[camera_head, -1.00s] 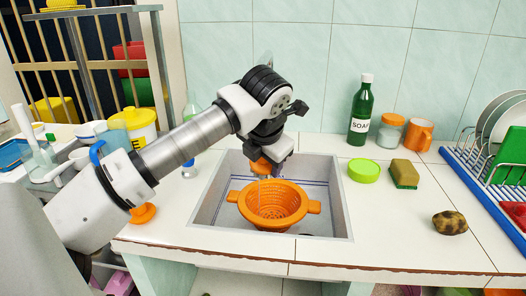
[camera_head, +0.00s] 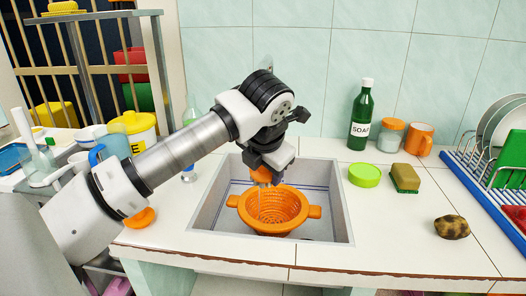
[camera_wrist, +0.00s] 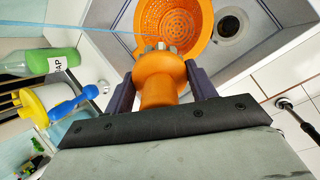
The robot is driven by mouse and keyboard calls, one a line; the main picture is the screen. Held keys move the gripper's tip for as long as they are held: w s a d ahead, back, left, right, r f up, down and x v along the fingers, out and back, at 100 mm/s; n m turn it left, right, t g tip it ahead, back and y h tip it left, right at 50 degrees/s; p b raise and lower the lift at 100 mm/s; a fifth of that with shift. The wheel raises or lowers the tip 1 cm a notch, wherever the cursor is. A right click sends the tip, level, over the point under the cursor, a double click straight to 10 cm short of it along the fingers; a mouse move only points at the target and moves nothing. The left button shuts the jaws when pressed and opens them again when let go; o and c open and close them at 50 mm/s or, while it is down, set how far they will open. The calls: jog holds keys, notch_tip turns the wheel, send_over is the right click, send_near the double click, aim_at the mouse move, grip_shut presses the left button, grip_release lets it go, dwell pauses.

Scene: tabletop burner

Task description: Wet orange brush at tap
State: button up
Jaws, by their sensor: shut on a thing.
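My gripper (camera_head: 262,168) is above the sink, over the back left of the orange colander. It is shut on the orange brush (camera_wrist: 160,82), whose handle sits between the two dark fingers in the wrist view. The short pale bristles point away from my gripper, towards the colander. In the head view the brush (camera_head: 261,174) is partly hidden by the gripper. A thin light-blue streak in the wrist view reaches close to the bristles; I cannot tell whether it touches them. The tap's body is not clearly seen.
The orange colander (camera_head: 273,212) stands in the grey sink (camera_head: 335,225). On the right of the counter are a soap bottle (camera_head: 361,116), a green lid (camera_head: 364,175), a sponge (camera_head: 405,178), a potato (camera_head: 452,227) and a dish rack (camera_head: 480,185).

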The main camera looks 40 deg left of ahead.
dwell(0.5)
jog(key=s+d+r, duration=0.3)
jog(key=s+r, duration=0.1)
dwell(0.5)
jog(key=shift+d, duration=0.15)
dwell(0.6)
